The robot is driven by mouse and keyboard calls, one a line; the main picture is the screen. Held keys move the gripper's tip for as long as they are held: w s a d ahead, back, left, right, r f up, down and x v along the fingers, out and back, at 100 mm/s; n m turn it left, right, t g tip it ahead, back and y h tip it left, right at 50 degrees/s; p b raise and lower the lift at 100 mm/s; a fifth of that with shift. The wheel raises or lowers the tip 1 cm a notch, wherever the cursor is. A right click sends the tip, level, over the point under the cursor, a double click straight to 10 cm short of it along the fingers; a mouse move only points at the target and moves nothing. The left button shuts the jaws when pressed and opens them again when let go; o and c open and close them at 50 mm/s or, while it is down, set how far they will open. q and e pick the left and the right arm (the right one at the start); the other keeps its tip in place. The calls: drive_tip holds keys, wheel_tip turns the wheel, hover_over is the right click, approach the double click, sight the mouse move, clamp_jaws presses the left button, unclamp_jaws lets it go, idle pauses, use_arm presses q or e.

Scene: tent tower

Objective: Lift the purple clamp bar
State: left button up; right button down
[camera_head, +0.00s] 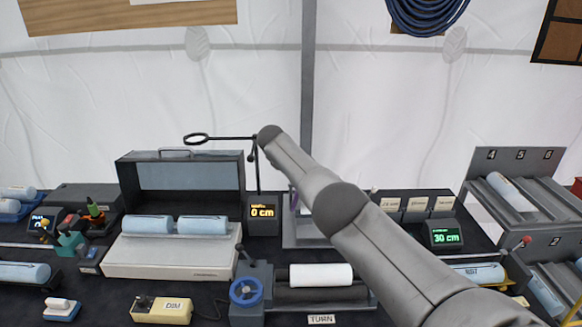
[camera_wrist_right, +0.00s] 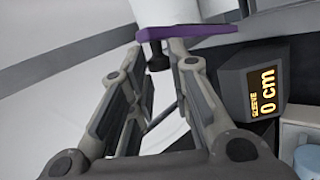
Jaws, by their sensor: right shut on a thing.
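The purple clamp bar (camera_wrist_right: 212,34) shows in the right wrist view, at the top, beneath a white cylinder. My right gripper (camera_wrist_right: 161,52) has its fingertips at the bar, shut on it around a small dark knob on its underside. In the head view my right arm reaches in from the lower right and hides this gripper. Only a sliver of the purple bar (camera_head: 293,196) shows there, left of the arm, at a grey stand (camera_head: 291,239). My left gripper is in neither view.
A display reading 0 cm (camera_head: 262,212) stands just left of the grey stand. A numbered rack (camera_head: 515,190) is at right.

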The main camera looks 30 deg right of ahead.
drive_tip(key=c, duration=1.7)
unclamp_jaws()
drive_tip(key=o, duration=0.4)
drive_tip(key=shift+w+f, duration=0.15)
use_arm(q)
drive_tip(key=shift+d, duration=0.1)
use_arm(e)
drive_tip(key=shift+v, duration=6)
